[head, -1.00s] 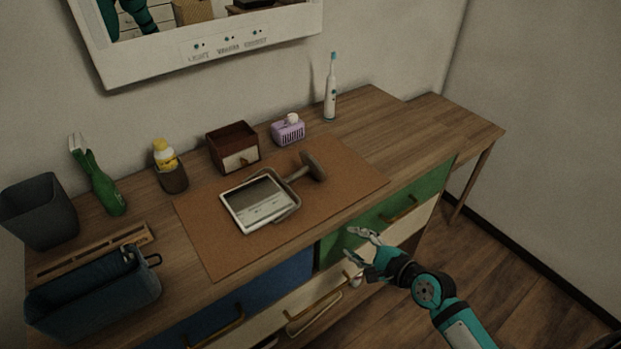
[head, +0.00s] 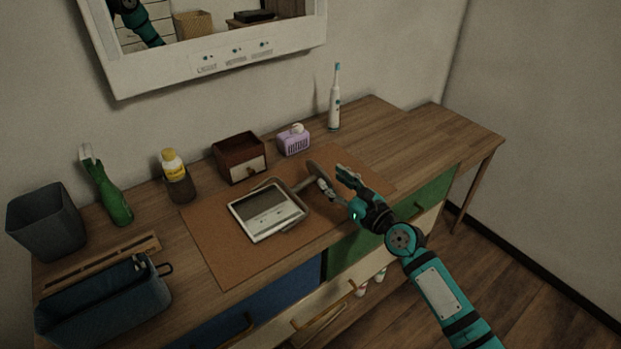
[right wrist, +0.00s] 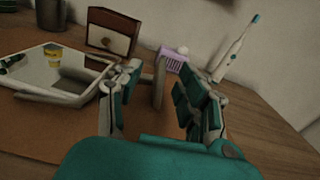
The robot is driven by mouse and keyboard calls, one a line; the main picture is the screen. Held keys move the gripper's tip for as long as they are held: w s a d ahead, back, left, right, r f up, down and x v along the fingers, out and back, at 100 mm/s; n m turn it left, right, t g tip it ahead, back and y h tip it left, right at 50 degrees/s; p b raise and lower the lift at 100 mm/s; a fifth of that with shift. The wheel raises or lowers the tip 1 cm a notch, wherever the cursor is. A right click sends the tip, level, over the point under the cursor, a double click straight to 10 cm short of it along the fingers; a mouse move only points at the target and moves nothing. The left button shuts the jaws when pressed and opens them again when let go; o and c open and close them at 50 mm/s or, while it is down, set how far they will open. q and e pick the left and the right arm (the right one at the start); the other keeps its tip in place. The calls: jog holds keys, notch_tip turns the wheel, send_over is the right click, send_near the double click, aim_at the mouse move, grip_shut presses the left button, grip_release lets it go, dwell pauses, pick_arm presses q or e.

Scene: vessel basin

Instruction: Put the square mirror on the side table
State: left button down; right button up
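The square mirror (head: 268,213) lies on the brown mat on the dresser, its pale-framed face up and its stem and foot pointing right. In the right wrist view its face (right wrist: 60,70) is at the left. My right gripper (head: 334,182) is open over the mat at the mirror's foot end. In the right wrist view the upright grey foot (right wrist: 159,82) shows between the spread fingers; whether they touch it I cannot tell. The side table (head: 462,128) is the bare wooden top at the dresser's right end. My left gripper is not in view.
A purple basket (head: 294,140), a small drawer box (head: 240,158) and an electric toothbrush (head: 335,100) stand behind the mat. A yellow-capped bottle (head: 174,165), green spray bottle (head: 108,190) and bins (head: 47,222) are on the left. The wall mirror (head: 210,60) hangs above.

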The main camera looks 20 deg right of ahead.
aim_at(323, 170)
jog(key=shift+x, duration=1.2)
jog(key=w, duration=0.1)
jog(key=w+b, duration=0.1)
jog(key=w, duration=0.2)
jog(key=shift+w+a+f, duration=0.2)
jog(key=shift+a+f, duration=0.15)
jog(key=shift+f, duration=0.05)
jog(key=shift+w+a, duration=0.15)
jog(key=shift+w, duration=0.15)
jog(key=shift+s+r, duration=0.1)
grip_shut()
